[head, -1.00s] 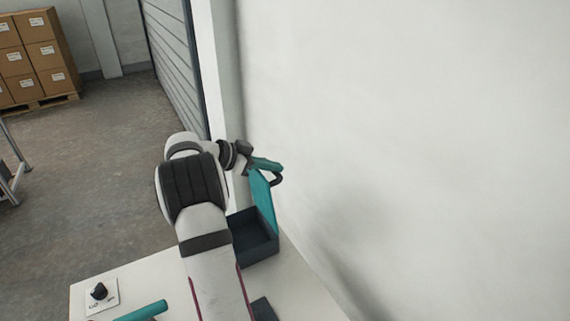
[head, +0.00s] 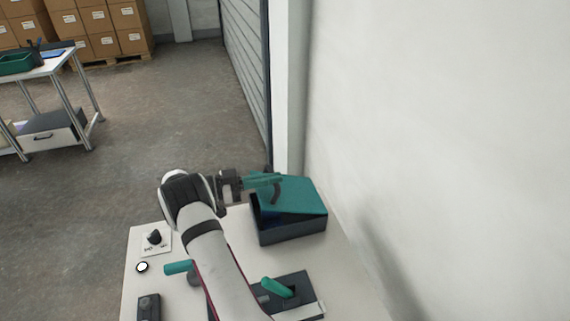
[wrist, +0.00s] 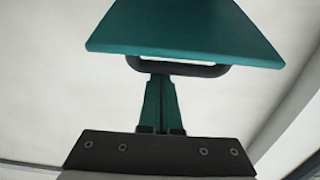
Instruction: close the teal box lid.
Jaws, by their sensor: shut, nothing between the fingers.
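The teal box lid (head: 308,194) is hinged on a dark box (head: 293,232) at the table's far right corner. The lid is lowered over the box but still tilted, with a dark gap under its near left part. A dark loop handle (head: 276,195) is on the lid; in the wrist view the handle (wrist: 180,69) runs along the edge of the lid (wrist: 185,30). My gripper (head: 280,179) has teal fingers, shut and empty, at the handle. In the wrist view the fingertips (wrist: 160,77) overlap the handle; whether they touch it is unclear.
The white table (head: 345,285) also carries a knob plate (head: 157,242), a dark block with a teal lever (head: 278,288), and another teal handle (head: 178,267). A white wall (head: 450,150) stands close on the right. Open floor lies beyond the table.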

